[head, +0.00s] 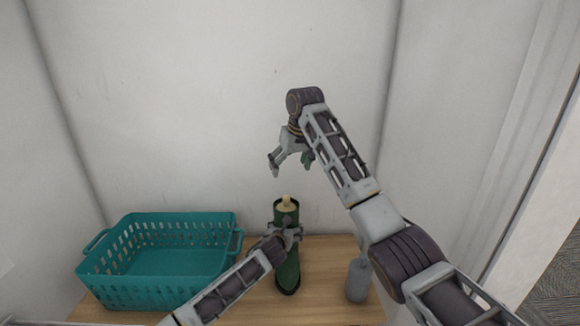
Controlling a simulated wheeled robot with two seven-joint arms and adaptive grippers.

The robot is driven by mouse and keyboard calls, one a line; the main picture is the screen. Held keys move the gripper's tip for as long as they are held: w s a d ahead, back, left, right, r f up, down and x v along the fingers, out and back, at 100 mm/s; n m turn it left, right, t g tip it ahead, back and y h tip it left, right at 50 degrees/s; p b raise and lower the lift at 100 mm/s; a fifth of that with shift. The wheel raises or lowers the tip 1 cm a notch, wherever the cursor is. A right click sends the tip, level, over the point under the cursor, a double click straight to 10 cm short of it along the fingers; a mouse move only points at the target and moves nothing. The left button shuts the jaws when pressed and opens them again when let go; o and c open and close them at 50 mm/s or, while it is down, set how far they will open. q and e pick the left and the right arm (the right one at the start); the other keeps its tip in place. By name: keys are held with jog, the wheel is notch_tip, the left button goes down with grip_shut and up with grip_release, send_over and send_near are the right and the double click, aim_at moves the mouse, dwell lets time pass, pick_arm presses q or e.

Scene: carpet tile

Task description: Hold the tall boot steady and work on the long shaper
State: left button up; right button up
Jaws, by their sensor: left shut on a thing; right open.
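The tall boot (289,270) is dark green and stands upright on the wooden table, its toe towards me. The long shaper (286,201) is pale, and its top end shows in the mouth of the boot; its lower part is hidden inside the shaft. My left gripper (286,234) is shut on the upper shaft of the boot, below the rim. My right gripper (291,163) is open and empty, pointing down above the boot and the shaper, apart from both.
A teal perforated basket (166,262) with side handles stands on the table (330,252) at the left and looks empty. A grey bottle-like object (358,279) stands right of the boot, close to my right arm. Pale walls rise behind the table.

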pick_arm(q)
jog(key=o, duration=0.8)
jog(key=shift+s+a, duration=0.1)
jog(key=shift+s, duration=0.1)
jog(key=shift+v, duration=5.8)
